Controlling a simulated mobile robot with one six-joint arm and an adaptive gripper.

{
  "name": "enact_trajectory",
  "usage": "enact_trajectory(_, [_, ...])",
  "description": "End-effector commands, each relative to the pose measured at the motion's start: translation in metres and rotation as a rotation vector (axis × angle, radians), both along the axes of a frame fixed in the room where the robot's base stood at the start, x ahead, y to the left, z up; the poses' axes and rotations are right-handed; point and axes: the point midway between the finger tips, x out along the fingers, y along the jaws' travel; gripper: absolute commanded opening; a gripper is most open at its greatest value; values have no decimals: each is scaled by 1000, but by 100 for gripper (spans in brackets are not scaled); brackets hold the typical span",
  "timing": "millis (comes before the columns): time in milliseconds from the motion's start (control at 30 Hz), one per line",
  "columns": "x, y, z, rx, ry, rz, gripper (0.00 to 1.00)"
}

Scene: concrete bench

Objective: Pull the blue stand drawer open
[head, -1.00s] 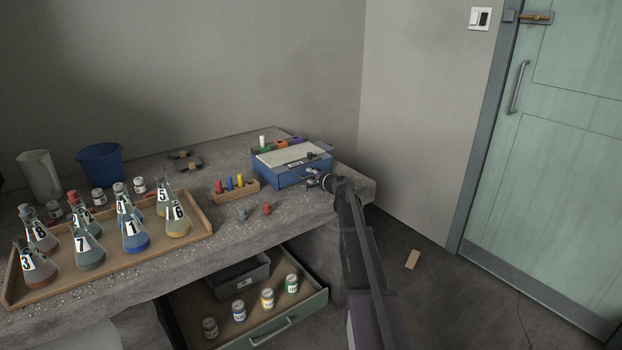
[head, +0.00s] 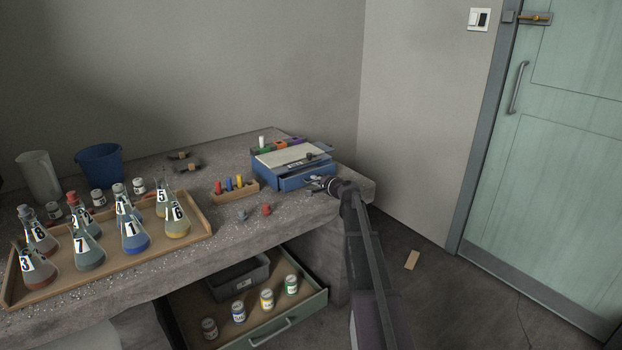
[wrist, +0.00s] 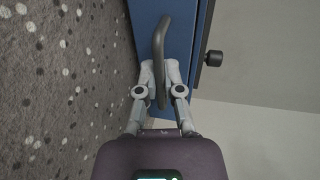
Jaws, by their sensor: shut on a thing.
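The blue stand (head: 268,174) sits near the bench's right end with a pale top panel (head: 284,154). Its blue drawer (head: 295,183) stands partly out toward the front. In the wrist view the drawer's blue front (wrist: 180,45) carries a dark bar handle (wrist: 159,50). My gripper (head: 324,184) is at the drawer front. In the wrist view my gripper's fingers (wrist: 160,72) are closed around the handle, one on each side. The inside of the drawer is mostly hidden in the head view.
A wooden block with coloured pegs (head: 236,186) stands left of the stand. Below, an open bench drawer (head: 290,332) holds several cans. A tray of flasks (head: 205,226) fills the bench's left side.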

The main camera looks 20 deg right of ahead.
Motion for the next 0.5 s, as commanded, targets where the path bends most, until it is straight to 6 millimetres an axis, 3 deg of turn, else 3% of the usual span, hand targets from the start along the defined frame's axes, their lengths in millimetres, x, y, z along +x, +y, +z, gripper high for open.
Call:
enact_trajectory(33, [-17, -2, 0, -1, 1, -2, 0])
enact_trajectory(200, [-45, -10, 0, -2, 1, -2, 0])
enact_trajectory(500, [-50, -12, 0, -1, 0, -1, 0])
